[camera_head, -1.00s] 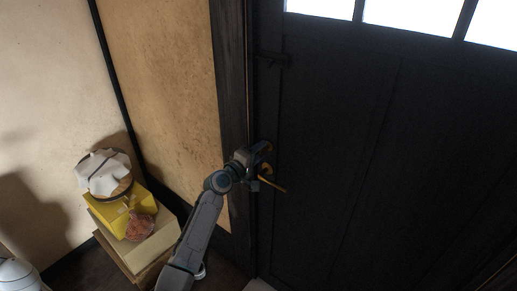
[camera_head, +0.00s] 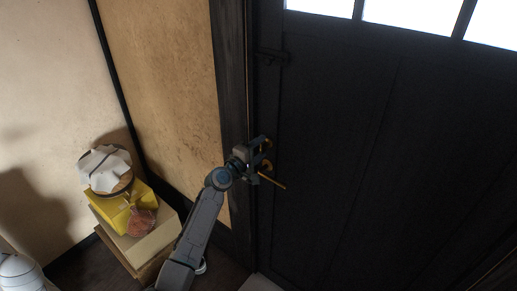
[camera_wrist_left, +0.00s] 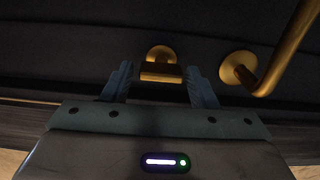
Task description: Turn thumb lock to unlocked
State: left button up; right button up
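The brass thumb lock (camera_wrist_left: 160,67) shows in the left wrist view on the dark door (camera_head: 350,150), its turn piece lying level across the picture. My left gripper (camera_wrist_left: 160,84) is open, with one finger on each side of the thumb lock and visible gaps between. In the head view my left gripper (camera_head: 264,155) is at the door's left edge and mostly hides the lock. My right gripper is in neither view.
A brass lever handle (camera_head: 271,181) is close beside the lock; its round base and bar (camera_wrist_left: 240,70) are right of my fingers in the wrist view. A dark latch (camera_head: 272,56) is higher on the door.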

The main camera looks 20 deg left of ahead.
pick_arm(q)
jog(key=shift+o, duration=0.4)
jog(key=shift+s, duration=0.1)
jog(key=shift+s+a+f, duration=0.1)
jog(key=shift+s+a, duration=0.05)
jog(key=shift+s, duration=0.1)
jog(key=b+v, duration=0.1)
jog(key=v, duration=0.9)
jog(key=shift+r, duration=0.25)
jog(key=shift+s+f, duration=0.1)
